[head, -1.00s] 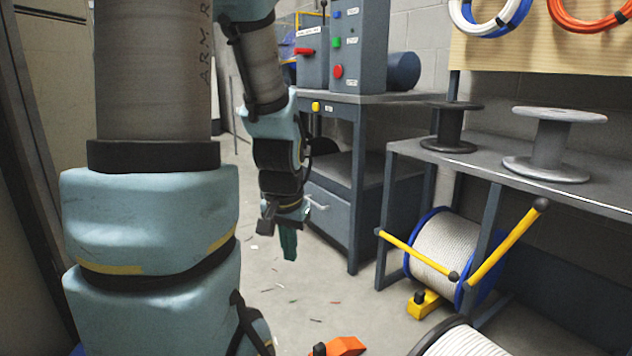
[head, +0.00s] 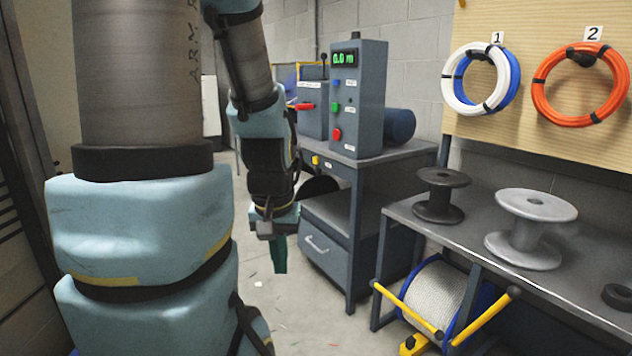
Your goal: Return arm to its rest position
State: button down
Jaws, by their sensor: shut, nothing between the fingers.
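My arm (head: 155,220) fills the left of the head view, with its upper links large and near. Its lower part hangs down in the middle left. My gripper (head: 279,262) points down at the end of the arm, shut and empty, with a dark green finger showing. It hangs above the floor, to the left of the grey machine bench, and appears apart from it. The far side of the gripper is hidden.
A bench with a drawer (head: 325,247) carries a control box (head: 358,100) reading 0.0. At right, a shelf (head: 470,245) holds a black spool (head: 440,197) and a grey spool (head: 530,230), with a rope reel (head: 437,292) below. Coils (head: 583,85) hang above. Floor (head: 300,315) beneath the gripper is mostly clear.

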notch_tip(320, 180, up, 14)
jog(key=p, duration=1.1)
jog(key=shift+f, duration=0.25)
